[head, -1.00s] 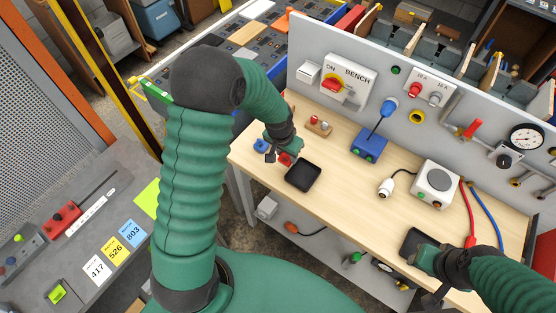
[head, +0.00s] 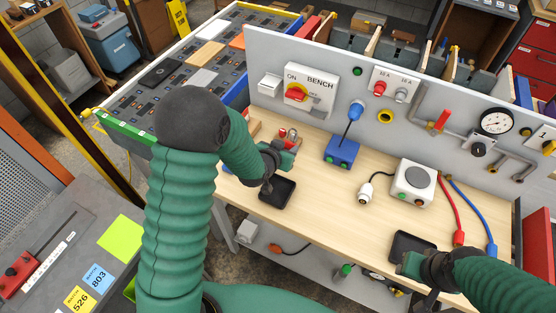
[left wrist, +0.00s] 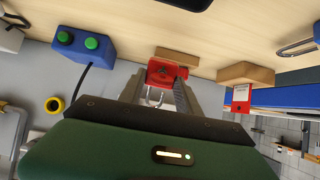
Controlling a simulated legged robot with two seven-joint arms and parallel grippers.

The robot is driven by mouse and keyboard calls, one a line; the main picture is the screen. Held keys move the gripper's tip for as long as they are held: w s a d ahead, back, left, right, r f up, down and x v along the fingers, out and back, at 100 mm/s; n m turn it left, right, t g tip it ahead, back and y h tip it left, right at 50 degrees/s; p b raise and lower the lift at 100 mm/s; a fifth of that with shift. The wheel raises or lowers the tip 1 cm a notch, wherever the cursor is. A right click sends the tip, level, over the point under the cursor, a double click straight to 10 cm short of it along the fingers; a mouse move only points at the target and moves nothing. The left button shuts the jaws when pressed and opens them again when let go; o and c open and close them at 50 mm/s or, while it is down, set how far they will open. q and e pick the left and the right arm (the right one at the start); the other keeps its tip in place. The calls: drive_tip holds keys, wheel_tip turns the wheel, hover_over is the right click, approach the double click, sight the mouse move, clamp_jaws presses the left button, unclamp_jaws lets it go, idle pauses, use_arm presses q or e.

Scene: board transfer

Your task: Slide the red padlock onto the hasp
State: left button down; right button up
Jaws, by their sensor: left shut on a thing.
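The red padlock (left wrist: 167,72) is between the two fingers of my left gripper (left wrist: 160,82), with its metal shackle toward the camera in the left wrist view. In the head view my left gripper (head: 288,148) is above the bench top, just behind a black tray, and a bit of red shows at its tip. A grey hasp-like plate (head: 317,104) is beside the red switch handle (head: 296,94) on the ON BENCH panel (head: 312,77); the padlock is apart from it. My right gripper (head: 408,264) is by another black tray; its fingers are unclear.
The blue button box (head: 342,152) and white socket box (head: 413,183) stand on the bench. Black trays (head: 277,192) (head: 404,243) lie near its front edge. Wooden blocks (left wrist: 177,57) (left wrist: 246,73) show in the left wrist view. The upright grey panel (head: 265,62) bounds the back.

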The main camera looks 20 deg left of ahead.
use_arm(q)
drive_tip(key=t, duration=0.1)
drive_tip(key=w+d+r+t+b, duration=0.1)
drive_tip(key=w+d+t+b, duration=0.1)
drive_tip(key=shift+w+d+r+t, duration=0.1)
drive_tip(key=shift+w+r+t, duration=0.15)
drive_tip(key=shift+t, duration=0.15)
wheel_tip(320, 180, up, 6)
drive_tip(key=d+t+b, duration=0.2)
drive_tip(key=t, duration=0.1)
drive_tip(key=shift+d+f+h, duration=0.2)
drive_tip(key=shift+h, duration=0.2)
drive_tip(key=shift+w+b, duration=0.1)
drive_tip(key=shift+b, duration=0.2)
drive_tip(key=shift+w+d+b, duration=0.1)
drive_tip(key=shift+w+b, duration=0.5)
drive_tip(key=shift+w, duration=2.25)
drive_tip(key=shift+f, duration=0.1)
